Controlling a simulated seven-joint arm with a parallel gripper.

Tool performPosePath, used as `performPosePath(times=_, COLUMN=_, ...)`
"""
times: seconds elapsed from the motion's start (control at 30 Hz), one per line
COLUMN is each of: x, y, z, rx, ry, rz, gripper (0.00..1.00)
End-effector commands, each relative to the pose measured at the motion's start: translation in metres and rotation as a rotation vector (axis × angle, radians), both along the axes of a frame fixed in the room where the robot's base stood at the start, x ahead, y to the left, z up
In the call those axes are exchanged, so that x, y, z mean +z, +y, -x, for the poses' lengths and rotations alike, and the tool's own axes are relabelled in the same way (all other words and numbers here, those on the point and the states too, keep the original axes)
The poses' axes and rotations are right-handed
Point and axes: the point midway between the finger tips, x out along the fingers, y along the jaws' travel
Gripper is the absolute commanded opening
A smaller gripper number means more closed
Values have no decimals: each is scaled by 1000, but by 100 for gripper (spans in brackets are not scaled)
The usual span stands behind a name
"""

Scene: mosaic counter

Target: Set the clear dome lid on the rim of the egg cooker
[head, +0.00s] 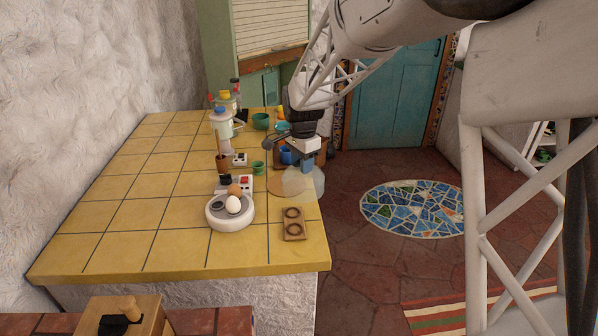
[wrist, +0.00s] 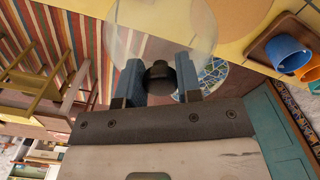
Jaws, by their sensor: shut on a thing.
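The egg cooker (head: 216,223) is a round white base on the yellow tiled counter, with a brown egg (head: 235,189) and a white egg (head: 233,204) showing on its top. A control panel with a red switch (head: 245,181) is behind the eggs. My gripper (head: 307,168) is right of and beyond the cooker, near the counter's right edge. It is shut on the black knob (wrist: 158,78) of the clear dome lid (head: 303,183). The lid hangs below the fingers, apart from the cooker. In the wrist view the see-through dome (wrist: 150,28) extends past the blue fingertips.
A wooden block with two dark rings (head: 293,232) lies right of the cooker. A round tan mat (head: 278,186) lies behind it. The counter's front left is clear.

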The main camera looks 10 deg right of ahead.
Motion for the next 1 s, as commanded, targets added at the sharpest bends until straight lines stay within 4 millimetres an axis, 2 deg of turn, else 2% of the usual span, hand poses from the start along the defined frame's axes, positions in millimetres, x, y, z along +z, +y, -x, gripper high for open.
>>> performPosePath(times=0.5, x=14, y=-39, z=-75, rx=488, ry=-1, rz=0, gripper=3)
performPosePath(times=1.0, x=23, y=-53, z=-111, rx=732, ry=-1, rz=0, gripper=3)
